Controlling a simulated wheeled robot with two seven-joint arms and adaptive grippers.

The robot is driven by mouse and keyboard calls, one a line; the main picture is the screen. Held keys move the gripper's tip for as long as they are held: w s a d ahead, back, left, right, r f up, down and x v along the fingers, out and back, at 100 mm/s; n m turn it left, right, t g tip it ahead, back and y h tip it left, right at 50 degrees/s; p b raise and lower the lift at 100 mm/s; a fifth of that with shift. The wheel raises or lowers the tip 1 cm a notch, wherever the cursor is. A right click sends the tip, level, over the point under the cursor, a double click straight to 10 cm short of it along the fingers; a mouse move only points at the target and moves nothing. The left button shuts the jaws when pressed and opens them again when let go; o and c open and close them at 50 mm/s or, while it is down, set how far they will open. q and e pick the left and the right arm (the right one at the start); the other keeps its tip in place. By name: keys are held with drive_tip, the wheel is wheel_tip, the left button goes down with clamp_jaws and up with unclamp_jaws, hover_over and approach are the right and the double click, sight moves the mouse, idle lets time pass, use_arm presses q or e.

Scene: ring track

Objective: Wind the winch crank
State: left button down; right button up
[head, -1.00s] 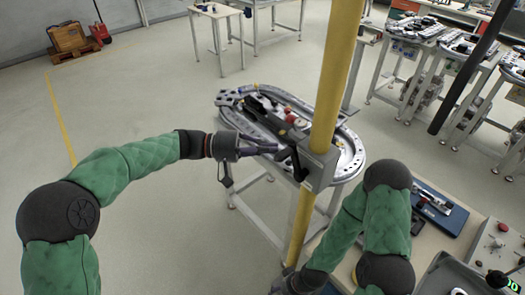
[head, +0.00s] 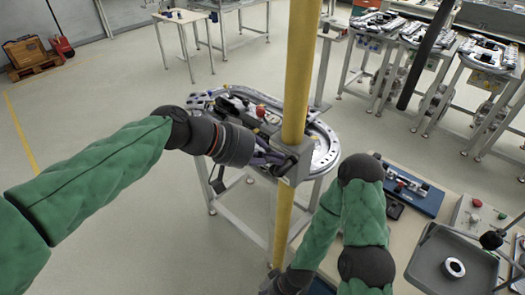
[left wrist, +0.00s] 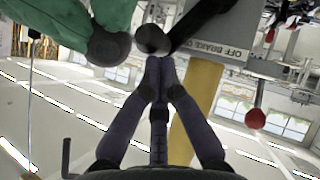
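The winch box (head: 293,166) is grey and fixed to a yellow post (head: 301,80). In the left wrist view its plate (left wrist: 236,86) reads "OFF BRAKE ON". The black crank arm (left wrist: 200,22) runs down to a round dark handle (left wrist: 152,39). My left gripper (left wrist: 157,64) has its purple-grey fingers drawn together, tips right at the handle. I see no gap between them and nothing held. In the head view the left gripper (head: 272,157) reaches the box from the left, and the crank is mostly hidden. My right gripper (head: 272,285) is low near the post, its fingers unclear.
A ring track table (head: 325,150) stands behind the post. At right, a bench holds a blue tray (head: 415,193) and a grey tray (head: 430,262) with a metal ring (head: 454,267). More track tables (head: 490,58) stand at back right.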

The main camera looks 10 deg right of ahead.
sight(282, 171)
use_arm(q)
drive_tip(key=shift+s+d+f+m+t+y+p, duration=0.25)
drive_tip(key=shift+s+d+f+m+t+y, duration=0.15)
drive_tip(key=shift+s, duration=0.2)
drive_tip(key=shift+s+d+f+m+t+y+p, duration=0.2)
drive_tip(key=shift+s+d+f+m+y, duration=0.15)
drive_tip(key=shift+s+y, duration=0.2)
drive_tip(key=shift+s+d+f+m+t+y, duration=0.2)
drive_tip(key=shift+s+d+f+t, duration=0.2)
drive_tip(key=shift+f, duration=0.3)
drive_tip(key=shift+s+d+f+m+t+y, duration=0.15)
drive_tip(key=shift+s+d+f+t+y, duration=0.15)
drive_tip(key=shift+s+f, duration=0.3)
drive_tip(key=shift+s+d+f+m+t+y, duration=0.2)
drive_tip(key=shift+s+d+f+t, duration=0.2)
drive_tip(key=shift+f, duration=0.35)
